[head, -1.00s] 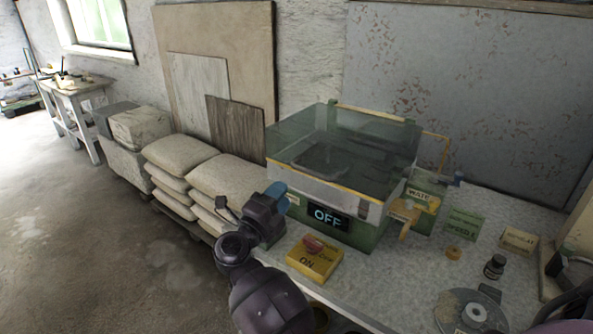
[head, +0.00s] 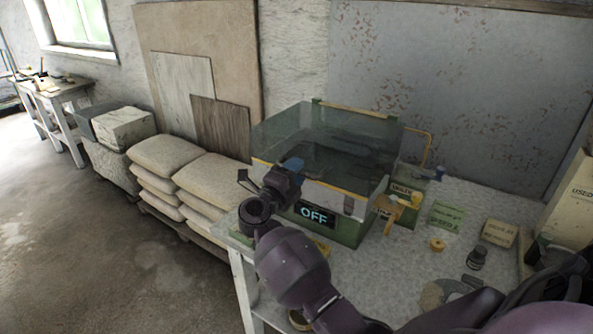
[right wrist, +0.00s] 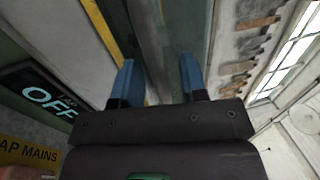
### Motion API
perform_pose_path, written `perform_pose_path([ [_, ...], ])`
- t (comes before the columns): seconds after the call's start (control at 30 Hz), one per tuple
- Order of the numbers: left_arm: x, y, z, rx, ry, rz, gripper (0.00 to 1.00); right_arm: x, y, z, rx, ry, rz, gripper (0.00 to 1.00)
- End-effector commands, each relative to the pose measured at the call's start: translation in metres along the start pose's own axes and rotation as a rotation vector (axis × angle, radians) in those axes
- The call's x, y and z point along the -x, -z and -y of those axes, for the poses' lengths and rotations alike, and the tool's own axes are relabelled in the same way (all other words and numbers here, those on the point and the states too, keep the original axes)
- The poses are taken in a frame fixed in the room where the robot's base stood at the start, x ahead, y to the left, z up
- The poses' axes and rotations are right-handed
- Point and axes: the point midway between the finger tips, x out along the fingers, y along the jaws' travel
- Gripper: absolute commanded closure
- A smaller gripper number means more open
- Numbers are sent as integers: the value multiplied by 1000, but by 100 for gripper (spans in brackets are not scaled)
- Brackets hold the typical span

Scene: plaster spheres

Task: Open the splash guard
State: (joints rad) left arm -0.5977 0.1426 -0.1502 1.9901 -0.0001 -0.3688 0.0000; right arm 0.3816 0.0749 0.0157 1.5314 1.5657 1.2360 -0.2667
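The splash guard (head: 283,128) is a clear, greenish box-shaped cover with yellow trim, down over a green machine (head: 348,231) on the worktable. The machine's front display (head: 314,214) reads OFF. My right gripper (head: 292,165) is at the guard's front left, close to its lower front edge. In the right wrist view, its two blue fingers (right wrist: 158,75) are apart, with the guard's clear panel (right wrist: 150,35) and yellow trim (right wrist: 103,28) just beyond them. I cannot tell whether they touch it. My left gripper is not in view.
My right arm hides most of the yellow switch box (head: 322,248) before the machine. Stacked sacks (head: 205,175) lie left of the table.

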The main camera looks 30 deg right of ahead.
Motion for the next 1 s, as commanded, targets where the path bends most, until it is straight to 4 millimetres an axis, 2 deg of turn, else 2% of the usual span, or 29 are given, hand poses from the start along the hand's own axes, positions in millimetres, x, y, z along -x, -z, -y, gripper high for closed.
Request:
perform_pose_path([
  [0.37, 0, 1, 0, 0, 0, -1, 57, -4, 0, 0, 0, 0, 0, 62],
  [0.6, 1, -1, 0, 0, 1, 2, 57, -4, 0, 0, 0, 0, 0, 99],
  [1.0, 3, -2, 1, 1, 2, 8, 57, -5, -3, 3, -1, -9, 0, 100],
])
